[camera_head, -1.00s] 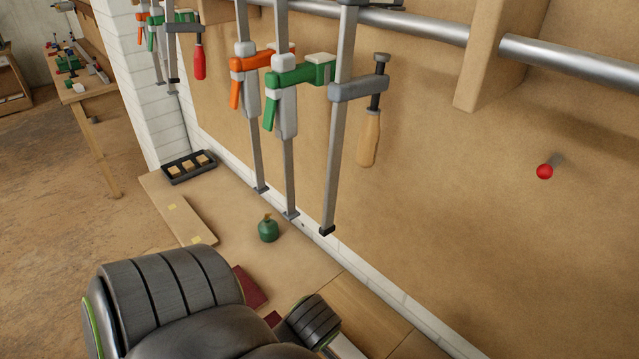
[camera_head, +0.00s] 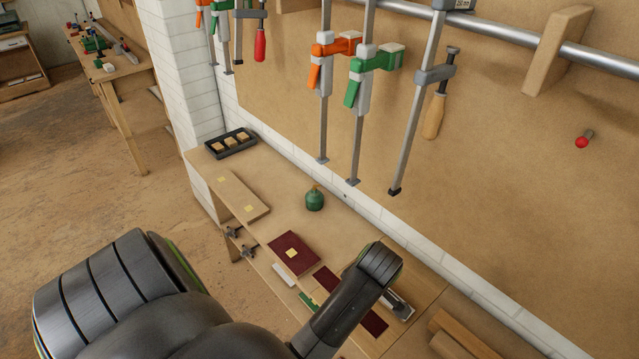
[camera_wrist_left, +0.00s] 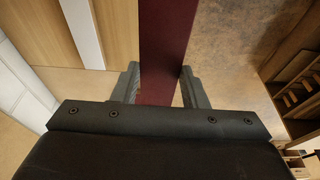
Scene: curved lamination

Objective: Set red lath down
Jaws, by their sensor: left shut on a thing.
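The red lath (camera_wrist_left: 167,35) is a flat dark red strip. In the left wrist view it runs from the top edge down between the two fingers of my left gripper (camera_wrist_left: 159,78), which is shut on it. In the head view dark red pieces show on either side of my arm, one at its left (camera_head: 326,280) and one below it (camera_head: 374,322); they look like parts of the lath passing behind the arm. My left gripper's fingers are hidden there by the arm. Whether the lath touches the bench cannot be told. My right gripper is not in view.
A dark red board (camera_head: 306,265) with a yellow note lies on the bench. A pale board (camera_head: 236,196), a green bottle (camera_head: 314,201) and a black tray (camera_head: 216,150) of blocks stand farther back. Clamps (camera_head: 408,140) hang along the wall. Wooden pieces (camera_head: 462,330) lie at right.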

